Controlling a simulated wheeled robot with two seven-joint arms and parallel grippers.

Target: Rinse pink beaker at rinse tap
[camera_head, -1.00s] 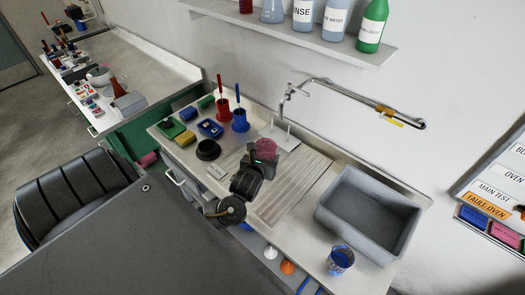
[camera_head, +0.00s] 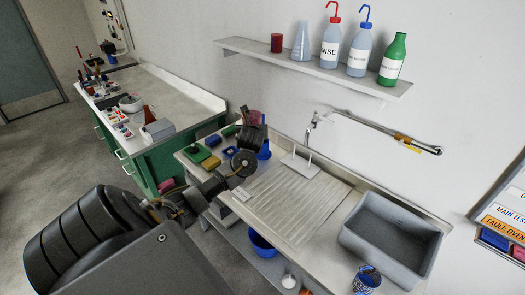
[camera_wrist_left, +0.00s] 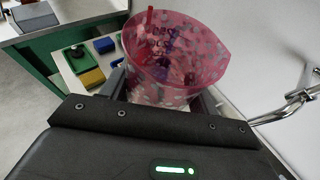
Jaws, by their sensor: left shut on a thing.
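The pink beaker (camera_wrist_left: 172,62), translucent with pale speckles, fills the upper middle of the left wrist view. My left gripper (camera_head: 254,122) is shut on it; only a small pink part of the beaker (camera_head: 257,115) shows behind the gripper in the head view. The beaker is held in the air to the left of the rinse tap (camera_head: 314,127), apart from it. The tap's metal spout (camera_wrist_left: 290,106) shows at the right of the left wrist view. No water stream is visible. My right gripper is out of view.
A ribbed drainboard (camera_head: 290,205) lies in front of the tap, with a grey sink (camera_head: 392,238) to its right. A blue holder (camera_head: 264,151) and green and yellow sponges (camera_head: 211,162) stand at the left. A bottle shelf (camera_head: 320,68) hangs above.

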